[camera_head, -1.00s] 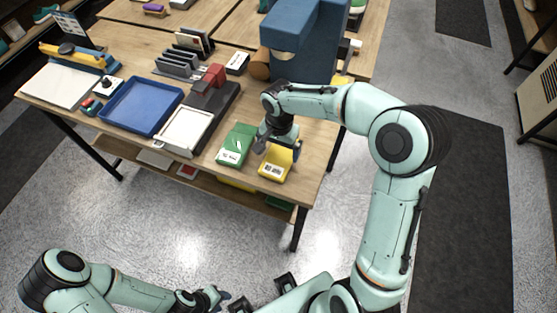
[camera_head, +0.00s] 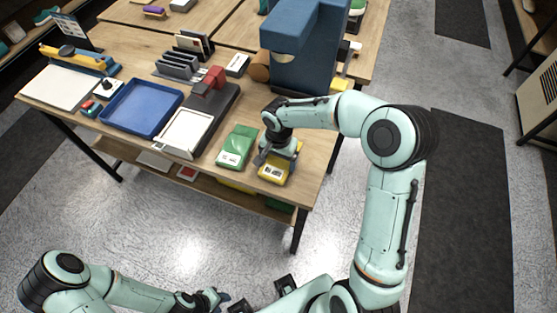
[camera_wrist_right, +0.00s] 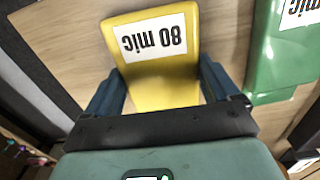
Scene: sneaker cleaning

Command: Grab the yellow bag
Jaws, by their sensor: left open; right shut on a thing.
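The yellow bag (camera_head: 273,175) lies at the front right edge of the wooden table, with a white label on it. My right gripper (camera_head: 281,157) is down over its far part and hides some of it. In the right wrist view the bag (camera_wrist_right: 162,80) shows its label, "80 mic", upside down. The two dark fingers of the right gripper (camera_wrist_right: 163,92) press on its two sides, so the gripper is shut on it. The bag appears to rest on the table. My left gripper (camera_head: 207,299) is open, low at the front, away from the table.
A green bag (camera_head: 237,147) lies close to the left of the yellow one. A blue tray (camera_head: 141,107), a dark device with a white plate (camera_head: 186,130) and a tall blue machine (camera_head: 303,50) stand on the table (camera_head: 325,135). The floor in front is clear.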

